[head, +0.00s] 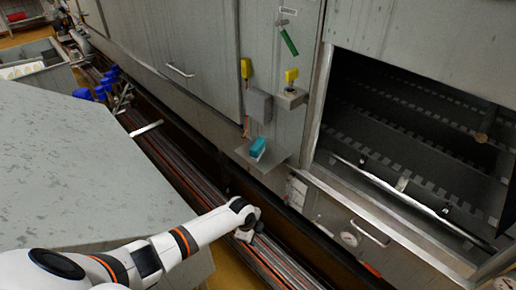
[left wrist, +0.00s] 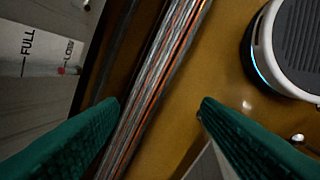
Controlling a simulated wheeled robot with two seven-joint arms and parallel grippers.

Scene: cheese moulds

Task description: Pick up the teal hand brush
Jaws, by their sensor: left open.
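The teal hand brush (head: 257,147) lies on a small grey shelf (head: 276,153) that juts from the grey cabinet front, near the middle of the head view. My left gripper (head: 247,236) is below the shelf in the picture, apart from the brush, over the bundle of pipes. In the left wrist view my left gripper (left wrist: 158,104) shows two green fingers spread wide with nothing between them. The brush is not in the left wrist view. My right gripper is in neither view.
Pipes (head: 181,177) run along the floor below the cabinets. A grey-topped block (head: 85,165) stands at left. An open dark chamber (head: 415,140) is at right.

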